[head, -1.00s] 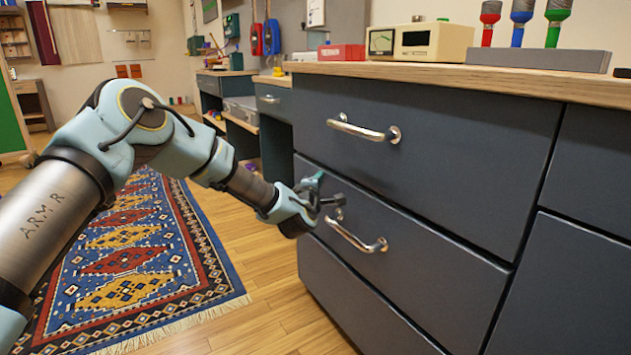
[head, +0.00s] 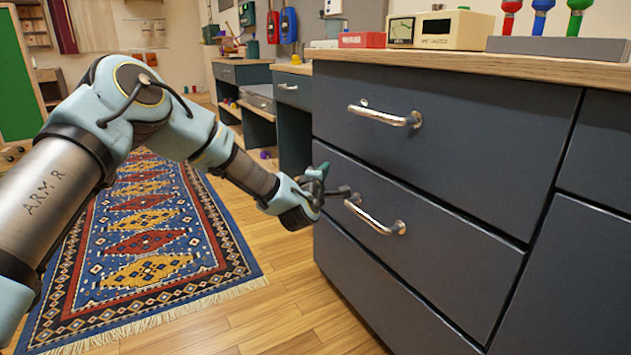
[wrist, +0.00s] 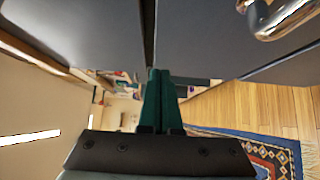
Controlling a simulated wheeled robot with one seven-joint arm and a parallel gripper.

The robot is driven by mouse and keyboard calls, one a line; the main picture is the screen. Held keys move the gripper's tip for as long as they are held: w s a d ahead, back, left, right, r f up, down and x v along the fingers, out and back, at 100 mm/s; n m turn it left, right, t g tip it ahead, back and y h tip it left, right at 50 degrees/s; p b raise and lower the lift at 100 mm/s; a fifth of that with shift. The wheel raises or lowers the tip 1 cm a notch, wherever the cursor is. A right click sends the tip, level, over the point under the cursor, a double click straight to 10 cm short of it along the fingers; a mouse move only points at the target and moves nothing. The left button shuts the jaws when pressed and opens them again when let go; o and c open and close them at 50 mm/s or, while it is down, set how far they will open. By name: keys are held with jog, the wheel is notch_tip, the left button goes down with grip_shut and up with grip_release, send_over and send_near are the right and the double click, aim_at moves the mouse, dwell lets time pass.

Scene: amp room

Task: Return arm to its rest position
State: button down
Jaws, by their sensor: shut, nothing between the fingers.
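My arm reaches in from the left in the head view, bent at the elbow. My gripper (head: 338,192) is at the front of the dark grey cabinet, close to the left end of the middle drawer's silver handle (head: 375,216). From the head view I cannot tell whether it touches the handle. In the wrist view the green fingers of my gripper (wrist: 157,75) are together and hold nothing. A silver handle (wrist: 280,17) shows at the top right there, apart from the fingers. The drawers appear closed.
The upper drawer has its own handle (head: 385,115). The wooden countertop (head: 460,62) carries a red box (head: 362,40), a cream device (head: 452,30) and several coloured tools in a grey block. A patterned rug (head: 150,270) lies on the wooden floor left of the cabinet. Open floor separates them.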

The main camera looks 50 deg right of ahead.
jog(key=p+v, duration=0.1)
jog(key=v, duration=0.6)
jog(key=w+a+f+m+y, duration=0.1)
jog(key=w+a+m+y, duration=0.15)
jog(key=w+a, duration=0.55)
jog(key=w+a+f+m+g+y, duration=0.15)
jog(key=w+a+y, duration=0.3)
jog(key=a, duration=0.75)
jog(key=w+a+m+y, duration=0.25)
jog(key=w+a, duration=0.35)
jog(key=a, duration=0.4)
jog(key=a+y, duration=0.4)
jog(key=a, duration=1.4)
jog(key=s+a+r+g+y, duration=0.1)
jog(key=s+a+g, duration=0.1)
jog(key=s+a, duration=0.5)
jog(key=s+a+r+g+y, duration=0.2)
jog(key=s+a, duration=0.2)
jog(key=a, duration=0.7)
notch_tip(320, 180, up, 34)
jog(key=p, duration=3.4)
jog(key=shift+d, duration=0.25)
